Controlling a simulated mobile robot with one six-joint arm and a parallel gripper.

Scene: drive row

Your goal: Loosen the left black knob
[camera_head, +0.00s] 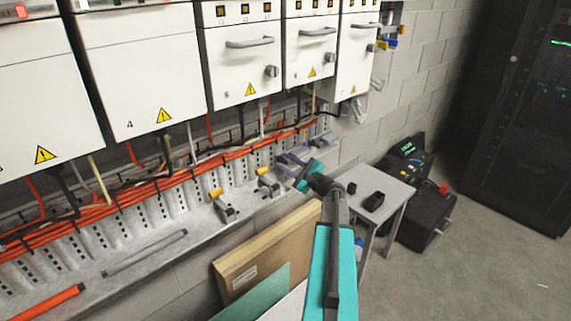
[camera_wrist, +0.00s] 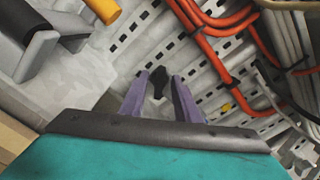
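A small black knob-like part (camera_wrist: 158,82) shows in the wrist view, beyond and between the fingertips of my gripper (camera_wrist: 160,90). The two purple fingers stand apart, with a gap around the black part's outline; I cannot tell whether they touch it. In the head view my gripper (camera_head: 289,157) is low over the right part of the metal ledge, below the cabinets. My teal wrist partly covers that spot, and I cannot make out the black knob there. I cannot tell whether this part is the left one of several.
Two grey clamps with yellow handles (camera_head: 221,205) (camera_head: 267,183) stand on the ledge (camera_head: 150,240) left of my gripper. Orange cables (camera_head: 150,183) run behind. White cabinets (camera_head: 245,60) hang above. A small grey table (camera_head: 385,190) and black cases (camera_head: 420,215) stand at right. Boards (camera_head: 262,255) lean below.

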